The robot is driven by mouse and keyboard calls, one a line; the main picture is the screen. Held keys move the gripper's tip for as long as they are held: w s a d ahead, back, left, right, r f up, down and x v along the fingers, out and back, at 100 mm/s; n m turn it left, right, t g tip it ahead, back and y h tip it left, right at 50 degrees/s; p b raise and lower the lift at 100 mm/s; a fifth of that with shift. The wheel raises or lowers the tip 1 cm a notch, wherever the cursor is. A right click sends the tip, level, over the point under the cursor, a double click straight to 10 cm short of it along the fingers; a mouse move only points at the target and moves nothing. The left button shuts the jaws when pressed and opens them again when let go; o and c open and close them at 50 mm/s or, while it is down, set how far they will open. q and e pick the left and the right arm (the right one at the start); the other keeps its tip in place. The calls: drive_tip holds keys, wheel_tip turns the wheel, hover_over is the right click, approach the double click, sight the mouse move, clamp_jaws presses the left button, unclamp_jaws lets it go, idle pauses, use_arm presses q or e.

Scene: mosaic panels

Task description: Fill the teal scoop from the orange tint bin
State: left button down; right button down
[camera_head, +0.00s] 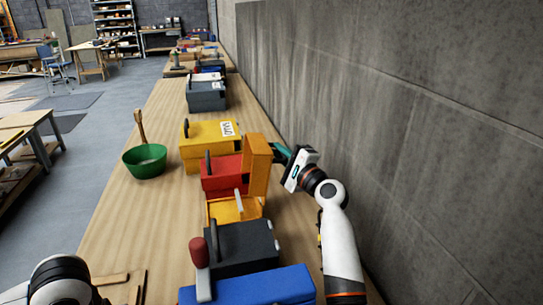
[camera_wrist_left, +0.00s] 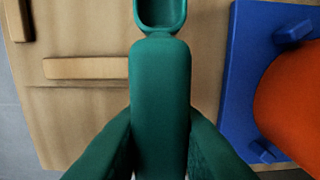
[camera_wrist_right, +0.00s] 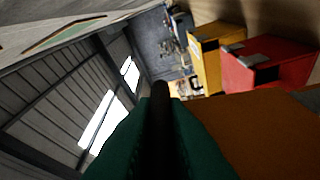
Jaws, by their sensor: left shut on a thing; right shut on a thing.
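The teal scoop (camera_wrist_left: 160,70) shows in the left wrist view, its handle between the fingers of my left gripper (camera_wrist_left: 160,135), which is shut on it. Only the near part of its bowl shows, at the top edge; I see no tint there. The orange tint bin (camera_head: 222,212) stands on the bench in the head view, its lid (camera_head: 258,165) raised upright. My right gripper (camera_head: 284,154) is behind that lid, near the wall. In the right wrist view it is shut on a dark lid handle (camera_wrist_right: 161,115), beside the orange lid (camera_wrist_right: 270,135).
A red bin (camera_head: 222,172) and yellow bin (camera_head: 205,135) stand beyond the orange one. A black bin (camera_head: 240,250) and blue bin (camera_head: 255,288) stand nearer. A green bowl (camera_head: 145,162) sits left. Wooden strips (camera_head: 112,279) lie front left. A concrete wall (camera_head: 400,120) borders the right.

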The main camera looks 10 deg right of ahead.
drive_tip(key=c, duration=1.5)
unclamp_jaws()
drive_tip(key=shift+o, duration=0.2)
use_arm(q)
drive_tip(key=shift+r, duration=0.1)
use_arm(e)
drive_tip(key=shift+s, duration=0.1)
